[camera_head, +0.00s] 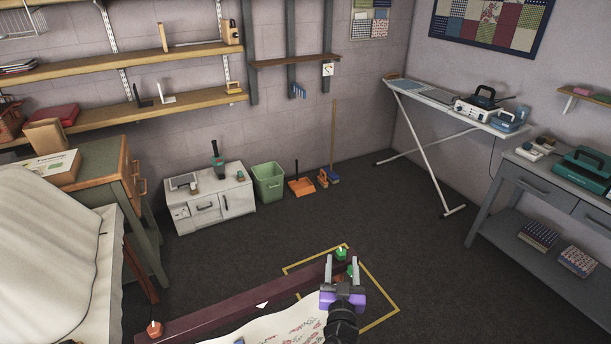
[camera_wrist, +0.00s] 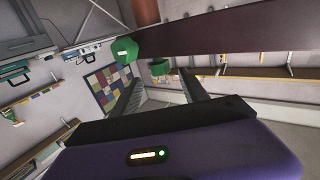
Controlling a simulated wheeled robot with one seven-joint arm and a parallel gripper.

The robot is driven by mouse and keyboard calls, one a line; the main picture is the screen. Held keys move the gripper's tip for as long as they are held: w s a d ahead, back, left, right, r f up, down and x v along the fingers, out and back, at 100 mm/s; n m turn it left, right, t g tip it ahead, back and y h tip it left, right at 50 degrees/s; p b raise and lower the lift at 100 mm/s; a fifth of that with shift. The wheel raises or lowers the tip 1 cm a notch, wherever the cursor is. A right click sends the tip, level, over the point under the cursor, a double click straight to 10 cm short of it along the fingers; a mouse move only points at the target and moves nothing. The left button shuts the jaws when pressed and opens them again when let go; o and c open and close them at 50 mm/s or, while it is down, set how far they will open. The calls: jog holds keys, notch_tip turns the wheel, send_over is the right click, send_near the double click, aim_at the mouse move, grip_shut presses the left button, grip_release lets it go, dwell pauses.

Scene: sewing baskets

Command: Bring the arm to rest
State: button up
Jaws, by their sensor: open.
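My gripper (camera_head: 342,270) is at the lower middle of the head view, with its two fingers pointing away and spread apart. A green item (camera_head: 341,253) sits at the far end of a dark red beam, just beyond the fingertips. A second green item (camera_head: 351,270) shows close beside the right finger; I cannot tell whether they touch. The wrist view shows a green block (camera_wrist: 124,50) near the left finger and the dark beam (camera_wrist: 230,32) above.
The dark red beam (camera_head: 225,308) borders a white patterned cloth (camera_head: 295,326) below my gripper. An orange item (camera_head: 154,328) is at its near end. Yellow floor lines (camera_head: 378,284) run beside it. Open floor lies ahead, before a white cabinet (camera_head: 238,198) and green bin (camera_head: 269,184).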

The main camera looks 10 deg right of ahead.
jog(key=shift+a+m, duration=0.15)
jog(key=shift+m, duration=0.15)
jog(key=s+d+r+n+t+y+b, duration=0.1)
jog(key=s+d+r+n+t+y, duration=0.2)
jog(key=s+r, duration=0.45)
jog(key=s+a+r+g+y+b, duration=0.1)
jog(key=s+g+b, duration=0.4)
jog(key=s, duration=3.8)
jog(key=shift+s+a+r+n+g+y+b, duration=0.15)
jog(key=shift+a+n+g+y+b, duration=0.15)
jog(key=shift+b, duration=0.2)
jog(key=shift+d, duration=0.1)
